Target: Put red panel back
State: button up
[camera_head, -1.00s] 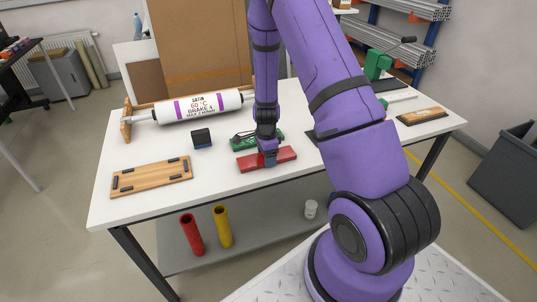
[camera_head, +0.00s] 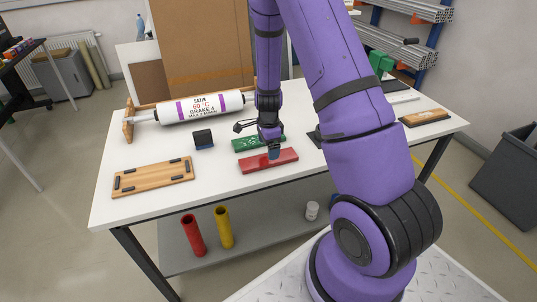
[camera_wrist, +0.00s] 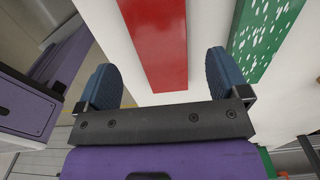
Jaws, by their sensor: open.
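A red panel (camera_head: 253,165) lies flat on the white table near its front edge. My gripper (camera_head: 273,154) is at the red panel, its fingertips small and partly hidden in the head view. In the wrist view, my gripper's blue fingers (camera_wrist: 163,80) are spread wide. The near end of the red panel (camera_wrist: 156,45) shows between them, with gaps on both sides. I cannot tell the fingers' height above the table.
A green panel (camera_head: 246,145) lies just behind the red one. A wooden board with black pads (camera_head: 153,177) lies at the left. A dark block (camera_head: 202,138) and a white roller (camera_head: 198,108) stand behind. Another wooden piece (camera_head: 424,117) lies at the right.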

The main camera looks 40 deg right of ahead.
jog(key=s+a+r+n+t, duration=0.1)
jog(key=s+a+r+n, duration=0.2)
jog(key=r, duration=0.6)
jog(key=s+a+r+n+t+y, duration=0.1)
jog(key=s+a+r+n, duration=0.2)
jog(key=r, duration=0.7)
jog(key=s+a+r+n+t, duration=0.15)
jog(key=r+n, duration=0.25)
jog(key=r, duration=0.5)
jog(key=s+a+r+n+t, duration=0.1)
jog(key=s+a+r+n, duration=0.1)
jog(key=s+r+n, duration=0.3)
jog(key=s+a+r+n+h, duration=0.1)
jog(key=s+a+r+n, duration=0.2)
jog(key=s, duration=1.1)
notch_tip(320, 180, up, 3)
jog(key=n, duration=0.3)
jog(key=shift+a+t, duration=0.3)
jog(key=shift+t, duration=0.05)
jog(key=shift+f, duration=0.1)
